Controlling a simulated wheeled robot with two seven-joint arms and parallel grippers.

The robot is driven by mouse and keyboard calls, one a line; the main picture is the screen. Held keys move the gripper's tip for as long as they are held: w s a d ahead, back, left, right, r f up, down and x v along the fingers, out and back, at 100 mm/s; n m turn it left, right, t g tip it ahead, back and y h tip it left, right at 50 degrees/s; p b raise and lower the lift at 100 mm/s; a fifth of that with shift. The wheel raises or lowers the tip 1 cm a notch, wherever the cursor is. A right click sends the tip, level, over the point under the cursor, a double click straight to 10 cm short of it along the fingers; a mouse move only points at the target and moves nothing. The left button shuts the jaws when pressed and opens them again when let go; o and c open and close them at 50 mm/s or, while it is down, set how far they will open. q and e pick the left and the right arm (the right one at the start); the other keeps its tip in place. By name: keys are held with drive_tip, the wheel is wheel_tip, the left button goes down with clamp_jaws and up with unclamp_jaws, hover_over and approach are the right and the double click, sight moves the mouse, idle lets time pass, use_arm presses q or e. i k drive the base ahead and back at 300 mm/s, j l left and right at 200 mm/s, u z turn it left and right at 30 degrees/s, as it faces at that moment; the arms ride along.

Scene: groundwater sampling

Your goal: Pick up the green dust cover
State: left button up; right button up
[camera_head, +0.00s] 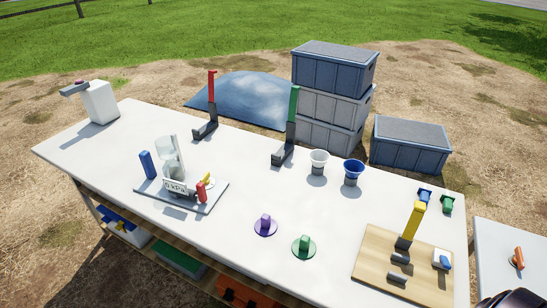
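The green dust cover (303,246) appears to be the flat green disc with an upright knob. It lies on the white tabletop (228,232) near its front edge, right of the middle of the view. A similar purple disc with a knob (265,225) lies to its left, a little farther back and apart from it. Neither of my grippers can be made out in the head view. Nothing covers the green disc.
A wooden board (372,275) with a yellow-handled upright stands to the right. A white cup (318,162) and a blue cup (352,173) stand behind. A grey tray (210,200) with an instrument is left. The tabletop around the green disc is clear.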

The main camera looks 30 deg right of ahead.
sight(303, 248)
drive_tip(key=z, duration=1.1)
